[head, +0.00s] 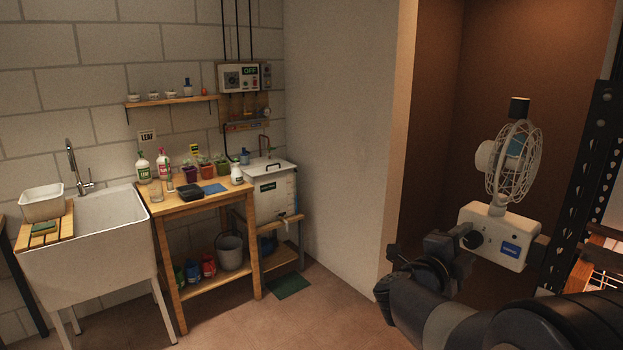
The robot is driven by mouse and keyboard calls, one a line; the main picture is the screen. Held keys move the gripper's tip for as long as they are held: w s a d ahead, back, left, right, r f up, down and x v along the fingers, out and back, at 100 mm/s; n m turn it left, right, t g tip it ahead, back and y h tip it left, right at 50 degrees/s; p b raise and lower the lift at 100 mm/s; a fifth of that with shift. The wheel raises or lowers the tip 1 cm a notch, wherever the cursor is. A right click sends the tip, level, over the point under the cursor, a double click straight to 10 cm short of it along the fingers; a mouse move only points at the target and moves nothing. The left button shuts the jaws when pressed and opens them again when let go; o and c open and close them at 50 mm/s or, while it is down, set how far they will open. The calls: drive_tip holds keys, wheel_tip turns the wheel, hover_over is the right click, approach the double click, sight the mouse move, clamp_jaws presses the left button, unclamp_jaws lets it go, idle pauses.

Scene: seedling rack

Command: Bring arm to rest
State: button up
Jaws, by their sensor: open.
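My arm comes in from the lower right corner of the head view. My gripper (458,243) is at its end, dark and partly merged with the arm links behind it. It is open, and I see nothing held in it. It appears right in front of the left side of a white fan base (512,250) with a dark knob (473,240). I cannot tell whether it touches the base or knob. The caged fan (514,160) stands upright on that base, with a black cylinder above it.
A black perforated post (585,170) rises close by my arm at the right. A wall edge (398,140) is left of the gripper. Farther off are a sink (95,255), a wooden bench (205,190) with pots and bottles, and a white tank (268,185). The middle floor is clear.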

drive_tip(key=shift+s+a+f+m+b, duration=0.1)
drive_tip(key=shift+m+b, duration=0.1)
drive_tip(key=shift+m, duration=0.4)
drive_tip(key=shift+a+m+b, duration=0.1)
drive_tip(key=shift+m+b, duration=0.1)
drive_tip(key=shift+m, duration=0.4)
drive_tip(key=m, duration=0.3)
drive_tip(key=shift+b, duration=0.4)
drive_tip(key=m, duration=0.5)
drive_tip(key=shift+r+m+g, duration=0.25)
drive_tip(key=shift+m+g, duration=0.05)
drive_tip(key=m, duration=0.4)
drive_tip(key=shift+r+m+p, duration=0.1)
drive_tip(key=shift+m+p, duration=0.25)
drive_tip(key=shift+m, duration=0.05)
drive_tip(key=shift+d+m+p, duration=0.1)
drive_tip(key=shift+m+p, duration=1)
drive_tip(key=shift+m, duration=0.8)
